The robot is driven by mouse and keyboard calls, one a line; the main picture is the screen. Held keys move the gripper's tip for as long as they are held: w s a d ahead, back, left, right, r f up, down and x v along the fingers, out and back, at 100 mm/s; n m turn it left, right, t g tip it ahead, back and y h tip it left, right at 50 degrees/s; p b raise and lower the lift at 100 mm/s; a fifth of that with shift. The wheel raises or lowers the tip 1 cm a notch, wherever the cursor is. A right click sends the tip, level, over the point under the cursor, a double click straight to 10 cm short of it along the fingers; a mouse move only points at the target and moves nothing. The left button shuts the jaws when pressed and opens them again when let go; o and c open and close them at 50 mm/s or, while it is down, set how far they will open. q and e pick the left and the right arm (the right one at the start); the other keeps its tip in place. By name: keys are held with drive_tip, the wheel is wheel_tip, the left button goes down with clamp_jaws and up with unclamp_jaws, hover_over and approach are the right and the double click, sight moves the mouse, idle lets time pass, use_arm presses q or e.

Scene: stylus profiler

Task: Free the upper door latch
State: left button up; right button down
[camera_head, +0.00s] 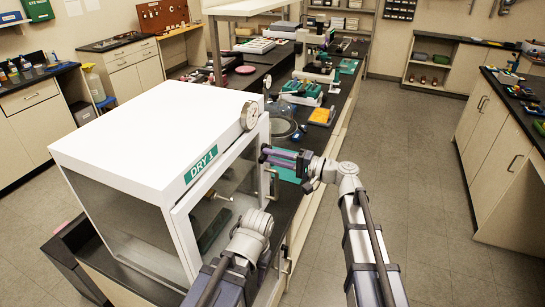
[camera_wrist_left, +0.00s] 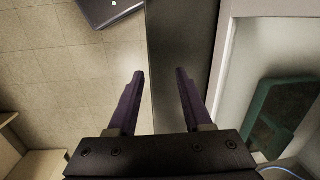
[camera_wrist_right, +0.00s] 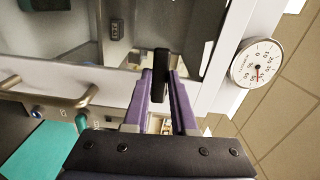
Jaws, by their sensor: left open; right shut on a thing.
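The white dry cabinet (camera_head: 135,135) labelled DRY 1 stands at left in the head view, its glass front door (camera_head: 229,190) facing right. My right gripper (camera_head: 268,156) is at the door's upper far corner. In the right wrist view its purple fingers (camera_wrist_right: 163,85) are shut on the black upper latch (camera_wrist_right: 161,62), which stands upright between them. A brass door handle (camera_wrist_right: 75,100) is left of the fingers. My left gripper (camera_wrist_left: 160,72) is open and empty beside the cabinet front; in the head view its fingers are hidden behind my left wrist.
A round dial gauge (camera_head: 249,116) sits at the cabinet's top corner, close to my right gripper. The dark bench (camera_head: 340,105) carries instruments and several small items behind. A teal item (camera_wrist_right: 40,150) lies below the handle. The floor (camera_head: 430,190) to the right is clear.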

drive_tip(key=shift+r+m, duration=0.15)
drive_tip(key=shift+m, duration=0.35)
drive_tip(key=c, duration=0.7)
unclamp_jaws()
drive_tip(key=shift+v, duration=3.95)
drive_tip(key=shift+w, duration=0.1)
